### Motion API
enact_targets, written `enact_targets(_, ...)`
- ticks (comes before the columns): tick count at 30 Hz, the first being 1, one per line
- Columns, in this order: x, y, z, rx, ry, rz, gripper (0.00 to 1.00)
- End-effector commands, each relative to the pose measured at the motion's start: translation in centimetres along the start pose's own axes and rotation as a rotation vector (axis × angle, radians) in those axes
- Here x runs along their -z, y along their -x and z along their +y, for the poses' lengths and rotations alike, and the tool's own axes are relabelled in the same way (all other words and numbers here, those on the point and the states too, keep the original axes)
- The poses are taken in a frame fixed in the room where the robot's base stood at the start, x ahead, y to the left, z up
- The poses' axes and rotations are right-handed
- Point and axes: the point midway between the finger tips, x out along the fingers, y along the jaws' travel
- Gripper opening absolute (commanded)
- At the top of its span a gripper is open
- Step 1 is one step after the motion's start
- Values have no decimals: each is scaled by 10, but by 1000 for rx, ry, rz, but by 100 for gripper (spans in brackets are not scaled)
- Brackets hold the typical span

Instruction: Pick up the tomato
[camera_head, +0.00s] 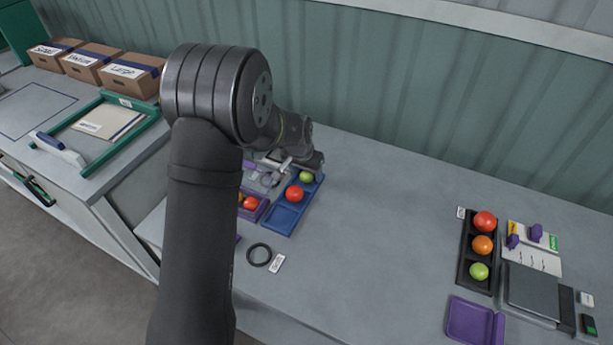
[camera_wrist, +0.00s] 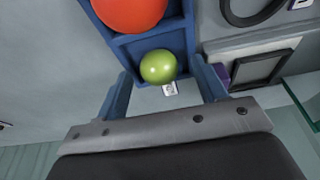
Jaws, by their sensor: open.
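A green tomato (camera_head: 306,176) sits at the far end of a blue tray (camera_head: 281,218), with a red tomato (camera_head: 294,194) beside it in the same tray. In the wrist view the green tomato (camera_wrist: 158,66) lies between the tips of my two blue fingers, with a gap on each side. The red tomato (camera_wrist: 130,10) is further out, cut off by the top edge. My gripper (camera_wrist: 162,72) is open and empty, over the end of the blue tray (camera_wrist: 120,40). In the head view my arm hides part of the gripper.
A purple tray (camera_head: 262,210) with red and orange tomatoes stands left of the blue one. A black ring (camera_head: 259,255) lies in front. A black tray (camera_head: 464,262) with three tomatoes is at right, beside a scale (camera_head: 532,290). The bench between is clear. Cardboard boxes (camera_head: 133,77) stand at far left.

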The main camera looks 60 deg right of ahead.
Motion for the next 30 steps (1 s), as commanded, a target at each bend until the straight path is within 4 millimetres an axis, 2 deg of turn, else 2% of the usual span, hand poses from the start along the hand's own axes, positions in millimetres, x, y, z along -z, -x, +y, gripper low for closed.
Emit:
enact_targets(3,0,0,0,0,0,0,65)
enact_targets(9,0,1,0,0,0,0,28)
enact_targets(22,2,6,0,0,0,1,27)
enact_targets(26,6,19,0,0,0,2,27)
enact_targets(30,13,45,0,0,-1,4,27)
